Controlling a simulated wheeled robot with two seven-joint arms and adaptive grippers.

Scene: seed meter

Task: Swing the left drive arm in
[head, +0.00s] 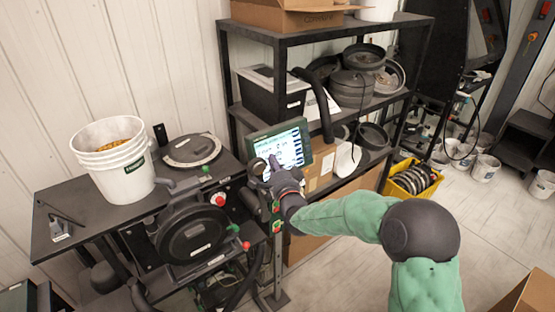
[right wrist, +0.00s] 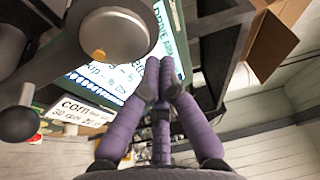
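The seed meter stand (head: 150,200) is at the left of the head view, with a black round meter housing (head: 190,232) on its front. I cannot tell for certain which part is the left drive arm. A grey arm with a round hub and brass centre (right wrist: 99,55) and a dark ball knob (right wrist: 18,124) is close in the right wrist view. The lit screen (head: 283,147) is beyond my right gripper (head: 260,166). In the right wrist view the purple fingers (right wrist: 160,80) have their tips together, with nothing visible between them, in front of the screen. My left gripper is out of view.
A white bucket of seed (head: 115,165) stands on the stand's left side, next to a round plate (head: 191,150). Red knobs (head: 220,200) stick out at the stand's right. A black shelf rack (head: 345,28) stands behind. A yellow crate (head: 400,188) is on the floor.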

